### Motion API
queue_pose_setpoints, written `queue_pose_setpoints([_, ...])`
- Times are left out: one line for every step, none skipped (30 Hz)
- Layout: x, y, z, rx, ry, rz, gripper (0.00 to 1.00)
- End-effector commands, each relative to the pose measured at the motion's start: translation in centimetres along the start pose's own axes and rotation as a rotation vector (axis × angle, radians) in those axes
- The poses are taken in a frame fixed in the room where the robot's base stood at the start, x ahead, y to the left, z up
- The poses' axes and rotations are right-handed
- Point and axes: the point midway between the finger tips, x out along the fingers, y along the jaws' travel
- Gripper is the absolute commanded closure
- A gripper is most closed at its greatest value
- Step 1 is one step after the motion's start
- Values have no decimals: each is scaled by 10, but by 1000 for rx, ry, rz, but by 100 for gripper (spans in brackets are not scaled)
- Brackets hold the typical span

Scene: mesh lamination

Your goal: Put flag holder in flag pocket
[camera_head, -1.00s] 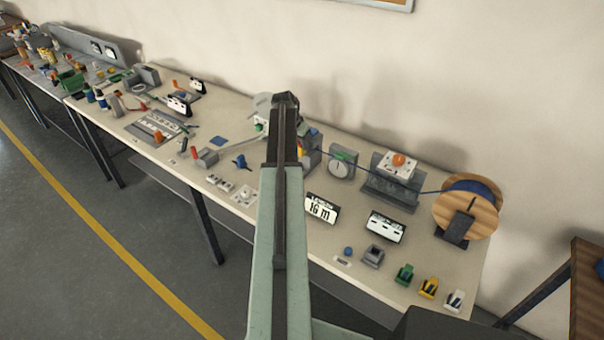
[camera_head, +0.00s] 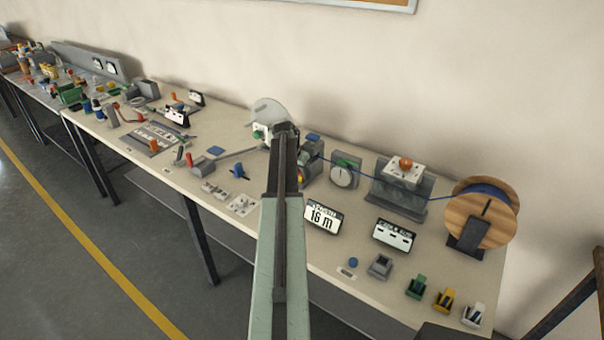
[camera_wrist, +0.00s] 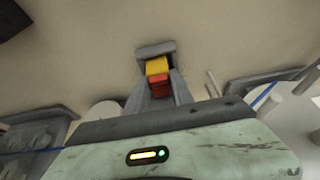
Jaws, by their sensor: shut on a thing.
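In the wrist view my gripper (camera_wrist: 157,70) is shut on a small yellow and red piece (camera_wrist: 157,68), held between its grey fingers. I take this piece for the flag holder, though its shape is partly hidden by the fingers. In the head view my arm reaches over the bench and hides most of the gripper; a bit of yellow shows at the right of the arm's end. I cannot tell surely which thing is the flag pocket. Small green (camera_head: 415,287), yellow (camera_head: 444,300) and white (camera_head: 473,314) holders stand at the bench's front right.
The long bench (camera_head: 340,262) is crowded. A wooden spool (camera_head: 470,222) with blue cable, a grey stand with an orange-topped box (camera_head: 404,173), a dial gauge (camera_head: 344,172), a "16 m" display (camera_head: 322,217) and a second display (camera_head: 394,235) stand right of my arm.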

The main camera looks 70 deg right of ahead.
Motion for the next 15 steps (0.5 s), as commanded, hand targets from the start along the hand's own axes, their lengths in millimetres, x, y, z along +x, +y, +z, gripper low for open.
queue_pose_setpoints([3, 0, 1, 0, 0, 0, 100])
queue_pose_setpoints([4, 0, 1, 0, 0, 0, 100])
queue_pose_setpoints([3, 0, 1, 0, 0, 0, 66])
queue_pose_setpoints([2, 0, 1, 0, 0, 0, 58])
queue_pose_setpoints([2, 0, 1, 0, 0, 0, 50])
queue_pose_setpoints([2, 0, 1, 0, 0, 0, 50])
queue_pose_setpoints([2, 0, 1, 1, 0, 0, 50])
queue_pose_setpoints([2, 0, 1, 1, 0, 0, 50])
queue_pose_setpoints([2, 0, 1, 1, 0, 0, 50])
queue_pose_setpoints([2, 0, 1, 1, 0, 0, 50])
queue_pose_setpoints([2, 0, 1, 1, 0, 0, 50])
queue_pose_setpoints([2, 1, 1, 1, 0, 0, 50])
queue_pose_setpoints([2, 1, 0, 1, 0, 0, 50])
queue_pose_setpoints([2, 1, 0, 1, 0, 0, 50])
queue_pose_setpoints([1, 1, 0, 1, 0, 0, 50])
